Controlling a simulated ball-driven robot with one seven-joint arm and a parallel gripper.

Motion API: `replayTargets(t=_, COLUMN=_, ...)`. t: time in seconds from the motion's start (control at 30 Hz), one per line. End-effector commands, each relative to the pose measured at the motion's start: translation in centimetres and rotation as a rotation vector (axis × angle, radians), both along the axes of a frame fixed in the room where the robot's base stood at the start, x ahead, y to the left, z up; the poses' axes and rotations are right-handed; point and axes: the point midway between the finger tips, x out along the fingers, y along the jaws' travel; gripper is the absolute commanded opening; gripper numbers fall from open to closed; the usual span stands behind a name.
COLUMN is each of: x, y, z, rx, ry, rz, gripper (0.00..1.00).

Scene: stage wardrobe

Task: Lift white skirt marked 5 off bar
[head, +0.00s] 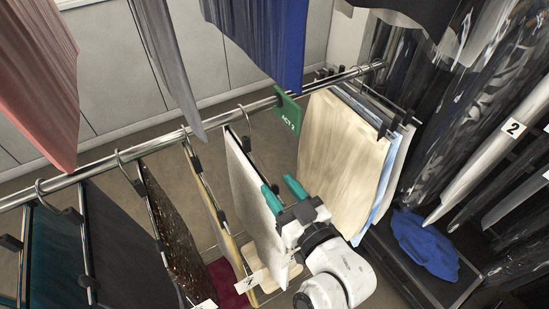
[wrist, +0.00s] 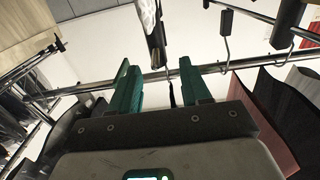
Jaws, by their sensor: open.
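A white skirt (head: 252,190) hangs edge-on from a hanger on the metal bar (head: 160,143) in the head view. A pale tag (head: 252,281) shows near its lower end; I cannot read its mark clearly or tell for sure which garment bears it. My gripper (head: 281,189) is open, with teal fingers just right of the white skirt, below the bar. In the wrist view my gripper (wrist: 158,75) points toward the bar (wrist: 215,68), and a hanger's dark clip (wrist: 156,50) shows between and beyond the fingers. Nothing is visibly held.
Left of the white skirt hang a yellowish garment (head: 206,205), a brown speckled one (head: 170,225) and dark ones. Right are a green ACT 2 divider (head: 288,112) and a cream garment (head: 340,155). Blue cloth (head: 425,245) lies at right. Other garments hang overhead.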

Motion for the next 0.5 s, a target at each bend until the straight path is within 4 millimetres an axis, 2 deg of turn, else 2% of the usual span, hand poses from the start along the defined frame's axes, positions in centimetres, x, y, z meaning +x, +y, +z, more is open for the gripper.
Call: replayTargets(t=0.5, x=4.3, y=2.9, z=0.2, rx=-0.004, ry=0.002, rz=0.0, gripper=0.47)
